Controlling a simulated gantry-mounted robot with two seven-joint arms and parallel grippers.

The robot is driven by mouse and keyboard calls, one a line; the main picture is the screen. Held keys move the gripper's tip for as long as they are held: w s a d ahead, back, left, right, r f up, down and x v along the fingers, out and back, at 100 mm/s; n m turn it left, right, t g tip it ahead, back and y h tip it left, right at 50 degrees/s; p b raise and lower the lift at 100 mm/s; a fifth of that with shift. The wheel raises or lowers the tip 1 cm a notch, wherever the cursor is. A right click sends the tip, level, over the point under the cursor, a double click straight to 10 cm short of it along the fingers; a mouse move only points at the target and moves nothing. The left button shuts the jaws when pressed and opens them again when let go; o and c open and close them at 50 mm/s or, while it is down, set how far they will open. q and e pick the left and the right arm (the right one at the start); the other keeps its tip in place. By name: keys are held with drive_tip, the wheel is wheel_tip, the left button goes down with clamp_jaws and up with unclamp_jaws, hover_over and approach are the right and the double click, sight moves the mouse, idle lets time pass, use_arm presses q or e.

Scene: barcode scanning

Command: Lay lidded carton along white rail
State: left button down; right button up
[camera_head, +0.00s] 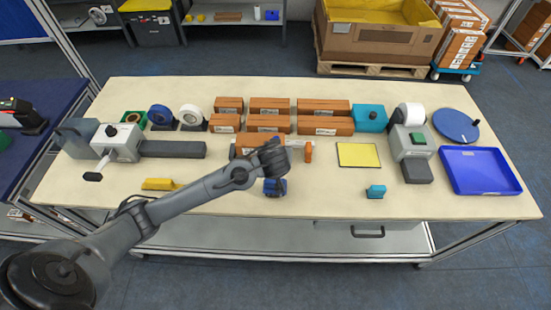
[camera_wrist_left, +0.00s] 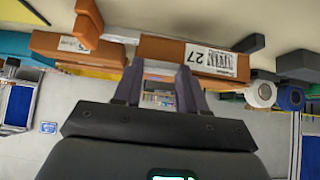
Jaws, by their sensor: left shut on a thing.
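A brown carton (camera_wrist_left: 212,60) with a white label marked 27 lies across the fingertips of my left gripper (camera_wrist_left: 160,70) in the left wrist view. The gripper is shut on it. In the head view this carton (camera_head: 250,140) shows partly behind my wrist, in front of the rows of cartons, and my fingertips are hidden. A short pale strip (camera_wrist_left: 121,39), perhaps the white rail, shows beside the carton's end in the left wrist view. An upright orange piece (camera_head: 308,152) stands right of my wrist. My right gripper is not in view.
Brown cartons (camera_head: 323,125) stand in rows behind. A teal box (camera_head: 370,118), a yellow pad (camera_head: 358,155) and a blue tray (camera_head: 480,170) lie to the right. The front right tabletop is mostly clear.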

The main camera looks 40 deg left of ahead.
use_arm(q)
drive_tip(key=shift+w+a+f, duration=0.1)
drive_tip(key=shift+w+f, duration=0.1)
drive_tip(key=shift+f+b, duration=0.35)
drive_tip(key=shift+f, duration=1.5)
drive_tip(key=c, duration=0.6)
unclamp_jaws()
drive_tip(key=shift+f, duration=0.15)
